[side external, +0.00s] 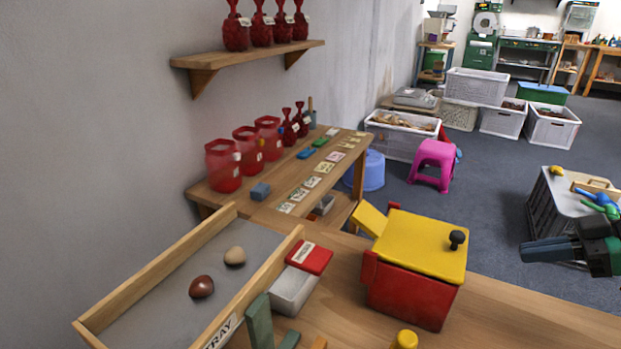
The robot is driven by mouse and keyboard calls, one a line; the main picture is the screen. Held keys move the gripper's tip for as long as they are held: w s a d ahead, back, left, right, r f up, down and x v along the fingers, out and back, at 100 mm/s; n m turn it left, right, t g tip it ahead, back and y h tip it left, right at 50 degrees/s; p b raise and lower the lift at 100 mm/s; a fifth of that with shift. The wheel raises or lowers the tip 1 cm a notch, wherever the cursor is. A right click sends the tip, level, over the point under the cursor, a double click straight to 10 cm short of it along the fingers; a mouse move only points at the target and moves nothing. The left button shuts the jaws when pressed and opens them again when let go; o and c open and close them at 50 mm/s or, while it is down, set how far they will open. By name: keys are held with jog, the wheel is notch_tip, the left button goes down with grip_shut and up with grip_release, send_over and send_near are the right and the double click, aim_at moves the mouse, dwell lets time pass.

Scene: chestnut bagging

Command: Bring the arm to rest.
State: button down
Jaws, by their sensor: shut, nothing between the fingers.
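My gripper (528,250) is at the right edge of the side external view, its dark fingers pointing left. The fingers are shut with nothing held. It hangs in the air to the right of the red box (408,295) with a yellow lid (424,243) and black knob, apart from it. The rest of my arm is mostly out of the picture. A wooden-rimmed tray (150,272) with a grey floor stands at the lower left. A dark brown chestnut (202,287) and a paler tan one (235,256) lie in it.
A small grey box (292,290) with a red lid (309,257) stands between tray and red box. Green blocks (259,322) and a yellow knob-shaped piece (404,340) are at the front. Red bags and jars (223,166) stand behind. A grey crate (560,215) is behind my gripper.

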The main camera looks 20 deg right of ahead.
jog(key=shift+w+a+r+m+g+h, duration=0.2)
jog(key=shift+a+m+h, duration=0.55)
jog(key=shift+m+h, duration=0.7)
jog(key=shift+w+a+r+m+g+h, duration=0.2)
jog(key=shift+a+m+h, duration=0.6)
jog(key=shift+m+h, duration=0.65)
jog(key=shift+w+a+r+m+g+h, duration=0.1)
jog(key=shift+w+a+r+m+h, duration=0.15)
jog(key=shift+a+m+h, duration=0.85)
jog(key=shift+d+f+m, duration=0.1)
jog(key=shift+d+m, duration=0.25)
jog(key=shift+m, duration=0.15)
